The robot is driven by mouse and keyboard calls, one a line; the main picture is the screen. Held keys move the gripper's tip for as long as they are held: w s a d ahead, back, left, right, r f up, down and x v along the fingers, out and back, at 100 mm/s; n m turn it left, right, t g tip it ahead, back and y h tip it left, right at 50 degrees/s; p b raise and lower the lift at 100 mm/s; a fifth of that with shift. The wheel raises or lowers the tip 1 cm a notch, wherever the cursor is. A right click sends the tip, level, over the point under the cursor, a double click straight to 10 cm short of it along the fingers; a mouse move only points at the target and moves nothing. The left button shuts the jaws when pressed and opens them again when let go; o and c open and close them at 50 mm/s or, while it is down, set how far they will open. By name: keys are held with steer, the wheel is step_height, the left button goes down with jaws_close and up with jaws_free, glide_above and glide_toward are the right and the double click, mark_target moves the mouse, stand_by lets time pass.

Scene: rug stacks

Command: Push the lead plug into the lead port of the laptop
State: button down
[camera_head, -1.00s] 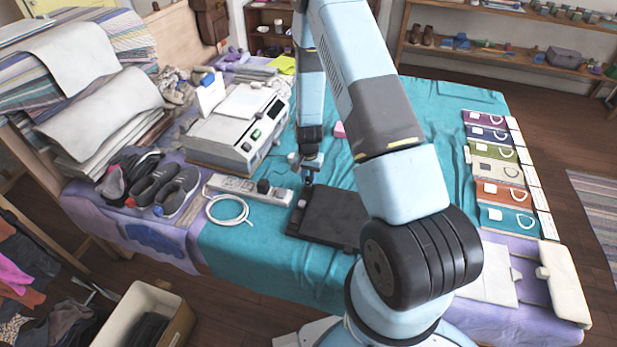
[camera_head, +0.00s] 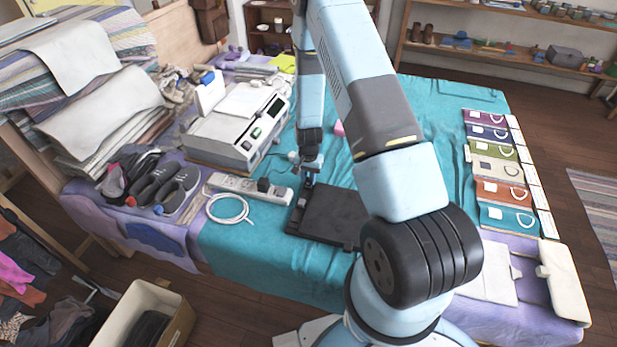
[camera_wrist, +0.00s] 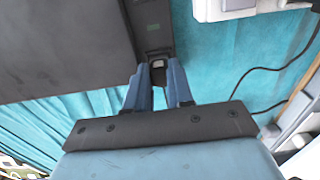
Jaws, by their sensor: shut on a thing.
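The laptop (camera_head: 335,214) is a dark, flat slab lying on the teal cloth. In the wrist view its dark body (camera_wrist: 60,45) fills the upper left, with a narrow dark strip (camera_wrist: 152,25) along its side. My gripper (camera_head: 308,181) is at the laptop's far left corner. In the wrist view my gripper (camera_wrist: 159,84) has its two blue fingers shut on the lead plug (camera_wrist: 158,64), a small dark piece with a pale patch. The plug is at the end of the dark strip; I cannot tell whether it is inside the port. The port itself is hidden.
A white power strip (camera_head: 232,187) with a dark plug and a coiled white cable (camera_head: 228,209) lie left of the laptop. A grey-white machine (camera_head: 226,142) stands behind them. A thin dark cable (camera_wrist: 272,70) runs over the cloth. Cloth right of the laptop is partly hidden by my arm.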

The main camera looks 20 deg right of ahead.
steer(key=shift+f, duration=0.1)
steer(key=c, duration=0.9)
jaws_free()
step_height(320, 180, up, 15)
step_height(320, 180, up, 14)
steer(key=n+t, duration=0.1)
steer(key=n, duration=0.1)
glide_above(308, 179)
steer(key=s, duration=0.2)
steer(key=s+r+n+t, duration=0.15)
steer(key=s+r, duration=0.45)
steer(key=r, duration=0.7)
steer(key=s+r+n+t, duration=0.1)
steer(key=s+r, duration=0.6)
steer(key=s, duration=0.4)
steer(key=s+r+n+t, duration=0.2)
steer(key=s+r, duration=0.4)
steer(key=s, duration=0.4)
steer(key=shift+s+d+r, duration=0.35)
steer(key=shift+s, duration=0.05)
